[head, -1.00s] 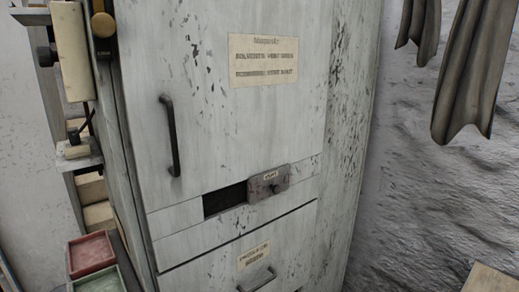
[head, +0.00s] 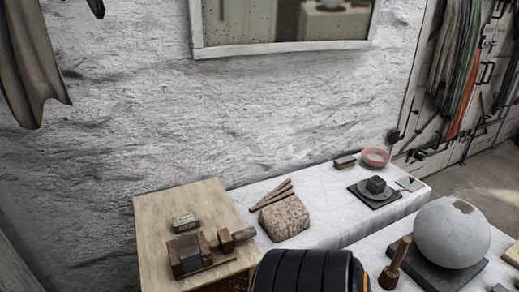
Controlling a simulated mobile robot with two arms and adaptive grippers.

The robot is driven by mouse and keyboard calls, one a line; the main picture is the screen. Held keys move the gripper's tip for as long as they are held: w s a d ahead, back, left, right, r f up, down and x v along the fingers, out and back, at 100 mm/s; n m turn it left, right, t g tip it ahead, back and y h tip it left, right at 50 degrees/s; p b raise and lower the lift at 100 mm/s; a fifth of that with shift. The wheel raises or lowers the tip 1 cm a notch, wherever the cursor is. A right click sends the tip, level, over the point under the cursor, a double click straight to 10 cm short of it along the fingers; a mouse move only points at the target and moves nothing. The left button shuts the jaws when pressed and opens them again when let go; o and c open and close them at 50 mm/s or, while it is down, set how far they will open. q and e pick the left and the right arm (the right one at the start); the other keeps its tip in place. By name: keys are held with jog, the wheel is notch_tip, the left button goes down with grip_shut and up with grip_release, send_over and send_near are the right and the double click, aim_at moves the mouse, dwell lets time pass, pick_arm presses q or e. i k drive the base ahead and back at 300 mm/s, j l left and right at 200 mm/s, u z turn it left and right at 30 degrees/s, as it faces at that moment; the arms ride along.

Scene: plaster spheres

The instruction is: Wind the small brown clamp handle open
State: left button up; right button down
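A small brown clamp (head: 190,257) sits near the front of a pale wooden tabletop, left of centre in the head view. It has reddish-brown blocks on a flat base, with a dark grey block between them. A small brown piece (head: 226,241), which looks like its handle, stands at its right end with a greyish bar beside it. I cannot tell how tight the clamp is. Neither of my grippers shows in this view.
The pale wooden tabletop (head: 160,222) carries a small box (head: 185,223) behind the clamp. A white-covered table (head: 325,215) holds a speckled stone lump (head: 284,217) and a pink bowl (head: 375,157). A large plaster sphere (head: 451,232) is at right. A black ribbed part, apparently mine, fills the bottom middle.

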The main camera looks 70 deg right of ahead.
aim_at(250, 232)
jog(key=k+l+z, duration=0.15)
jog(key=k+z, duration=0.25)
jog(key=k+l+z, duration=0.15)
jog(key=z, duration=0.3)
jog(key=k+l, duration=0.35)
jog(key=k+l+z, duration=0.15)
jog(key=k+l, duration=0.2)
jog(key=l, duration=0.2)
jog(key=k+l, duration=0.3)
jog(key=l, duration=0.2)
jog(key=i+j+z, duration=0.7)
jog(key=i+j, duration=0.15)
jog(key=j, duration=0.25)
